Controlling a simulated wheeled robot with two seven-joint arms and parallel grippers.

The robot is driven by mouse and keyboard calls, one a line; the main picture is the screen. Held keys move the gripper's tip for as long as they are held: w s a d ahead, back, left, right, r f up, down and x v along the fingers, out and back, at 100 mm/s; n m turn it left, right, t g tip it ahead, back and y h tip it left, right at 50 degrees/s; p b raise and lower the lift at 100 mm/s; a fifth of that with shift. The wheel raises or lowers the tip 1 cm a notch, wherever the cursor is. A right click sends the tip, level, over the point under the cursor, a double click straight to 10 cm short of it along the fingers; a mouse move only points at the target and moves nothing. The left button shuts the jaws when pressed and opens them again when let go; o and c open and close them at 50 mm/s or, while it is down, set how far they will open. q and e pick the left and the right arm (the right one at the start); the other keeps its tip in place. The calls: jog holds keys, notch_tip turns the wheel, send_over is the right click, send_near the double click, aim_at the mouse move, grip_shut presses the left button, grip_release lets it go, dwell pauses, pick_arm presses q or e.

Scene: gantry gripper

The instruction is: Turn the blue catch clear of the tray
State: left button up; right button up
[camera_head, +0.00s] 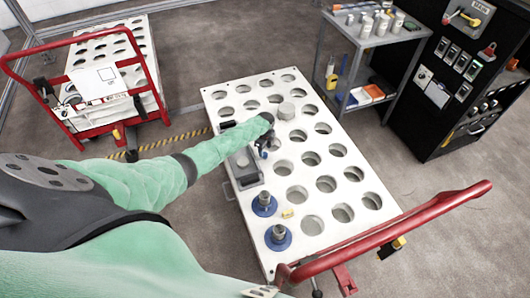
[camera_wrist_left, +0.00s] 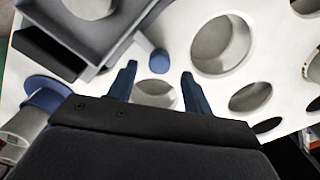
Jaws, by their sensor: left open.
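The white tray (camera_head: 325,205) with rows of round holes lies on a cart in the middle of the head view. The blue catch (camera_wrist_left: 159,61) shows in the left wrist view as a small rounded blue piece beside a grey fixture (camera_wrist_left: 93,30). My left gripper (camera_head: 265,148) is over the tray at the fixture's upper right end. In the wrist view its two dark blue fingers (camera_wrist_left: 158,83) are apart, with the catch just beyond and between their tips. I see no contact. In the head view the gripper hides the catch. My right gripper is not in view.
Two blue-flanged grey parts (camera_head: 264,204) stand on the tray's left side. A red handle (camera_head: 395,230) crosses the near right edge. Another cart (camera_head: 100,75), a shelf trolley (camera_head: 345,75) and a black cabinet (camera_head: 455,85) stand behind.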

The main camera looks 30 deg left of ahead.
aim_at(265, 154)
pick_arm(q)
jog(key=shift+f, duration=1.55)
jog(key=c, duration=1)
